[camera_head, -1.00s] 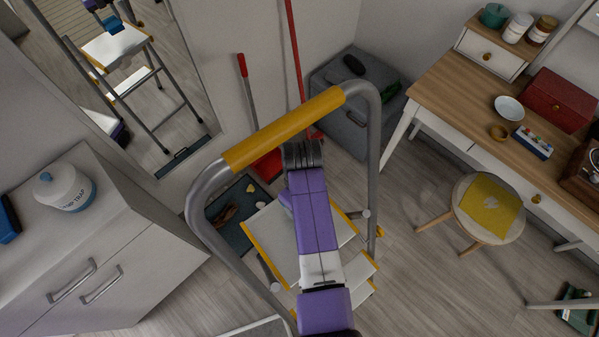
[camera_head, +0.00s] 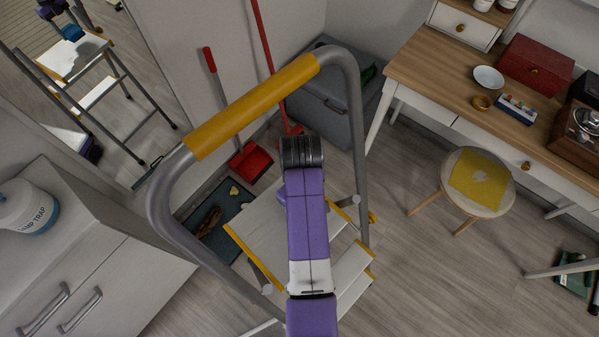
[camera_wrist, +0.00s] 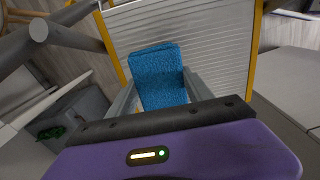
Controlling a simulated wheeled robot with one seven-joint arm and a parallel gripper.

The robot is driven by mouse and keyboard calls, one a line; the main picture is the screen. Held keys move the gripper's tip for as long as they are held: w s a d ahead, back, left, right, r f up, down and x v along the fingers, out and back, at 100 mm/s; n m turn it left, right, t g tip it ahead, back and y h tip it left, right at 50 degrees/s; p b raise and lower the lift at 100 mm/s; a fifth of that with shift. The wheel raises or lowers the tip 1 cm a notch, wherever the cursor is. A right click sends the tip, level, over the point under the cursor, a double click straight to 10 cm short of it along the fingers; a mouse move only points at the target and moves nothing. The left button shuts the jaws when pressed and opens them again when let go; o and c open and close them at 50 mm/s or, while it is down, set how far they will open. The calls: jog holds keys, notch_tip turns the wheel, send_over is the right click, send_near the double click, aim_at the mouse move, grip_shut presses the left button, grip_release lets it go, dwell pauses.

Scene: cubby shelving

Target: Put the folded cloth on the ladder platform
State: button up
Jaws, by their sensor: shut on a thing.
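The blue folded cloth (camera_wrist: 158,62) is held between the two fingers of my gripper (camera_wrist: 160,88) in the wrist view. The ladder platform (camera_wrist: 205,28) is a pale ribbed panel with yellow edges, behind the cloth in that view. I cannot tell whether the cloth touches it. In the head view the platform (camera_head: 262,228) lies beneath my purple arm, inside the ladder's grey frame. The arm hides the gripper and cloth there.
The ladder's yellow-gripped handrail (camera_head: 255,105) arches around my arm. A stool (camera_head: 484,206) with a yellow cloth (camera_head: 481,178) and a wooden desk (camera_head: 430,70) stand right. A white cabinet (camera_head: 110,250) stands left. A grey box (camera_head: 335,115) and red dustpan (camera_head: 250,160) are behind.

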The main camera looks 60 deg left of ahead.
jog(key=shift+f, duration=1.85)
jog(key=shift+f, duration=0.15)
jog(key=o, duration=1.2)
notch_tip(320, 180, up, 12)
jog(key=shift+r, duration=0.15)
